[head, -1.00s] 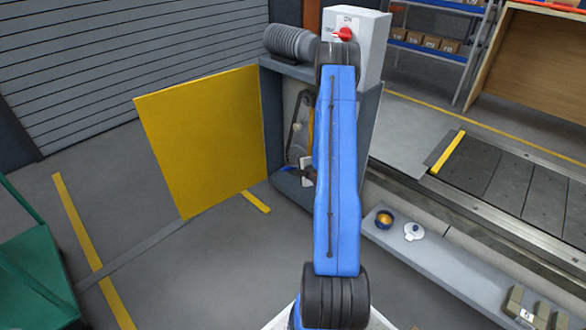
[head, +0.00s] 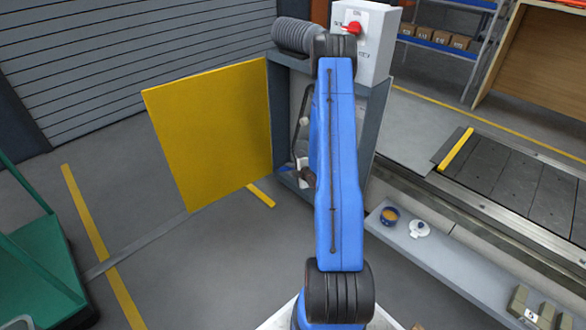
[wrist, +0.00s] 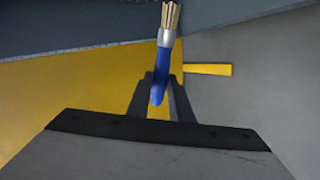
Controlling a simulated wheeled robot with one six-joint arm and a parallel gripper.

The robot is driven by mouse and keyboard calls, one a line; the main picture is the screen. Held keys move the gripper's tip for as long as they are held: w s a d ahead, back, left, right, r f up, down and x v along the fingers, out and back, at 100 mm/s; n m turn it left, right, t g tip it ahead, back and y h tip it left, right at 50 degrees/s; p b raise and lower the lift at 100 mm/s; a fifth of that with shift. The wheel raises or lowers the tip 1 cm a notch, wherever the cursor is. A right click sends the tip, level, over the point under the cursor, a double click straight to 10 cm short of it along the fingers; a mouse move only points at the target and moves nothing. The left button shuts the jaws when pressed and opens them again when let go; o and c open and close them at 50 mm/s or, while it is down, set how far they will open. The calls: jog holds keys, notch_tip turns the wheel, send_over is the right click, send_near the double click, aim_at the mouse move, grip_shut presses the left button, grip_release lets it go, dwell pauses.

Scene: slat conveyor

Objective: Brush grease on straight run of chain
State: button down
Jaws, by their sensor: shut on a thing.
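My gripper (wrist: 160,100) is shut on the blue handle of a brush (wrist: 167,38) in the wrist view. The brush has a silver ferrule and tan bristles, which point to the top of that view, in front of a grey edge. In the head view my gripper is mostly behind my blue arm, at the open drive cabinet. A narrow strip of the dark chain loop (head: 303,112) shows inside the cabinet (head: 284,125) left of my arm; the rest is hidden. I cannot tell whether the bristles touch the chain.
The yellow door (head: 210,135) stands open left of the cabinet. A switch box (head: 375,45) with a red knob is on top, beside a ribbed grey motor (head: 298,36). A blue tin of amber grease (head: 389,217) and a white lid (head: 419,229) sit on the shelf at right.

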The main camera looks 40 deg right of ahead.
jog(key=shift+a, duration=0.2)
jog(key=a, duration=0.2)
jog(key=shift+s+a, duration=0.1)
jog(key=shift+a, duration=0.25)
dwell(0.8)
jog(key=w+a+r, duration=0.2)
jog(key=w+a, duration=0.1)
jog(key=a, duration=0.8)
jog(key=w+a+r+n+y, duration=0.1)
jog(key=w+a+r, duration=0.2)
jog(key=a, duration=0.8)
jog(key=w+a+r, duration=0.2)
jog(key=w+a, duration=0.2)
jog(key=a, duration=0.7)
jog(key=shift+a+r+n+y, duration=0.25)
jog(key=shift+a+n+y, duration=0.05)
jog(key=shift+a, duration=0.1)
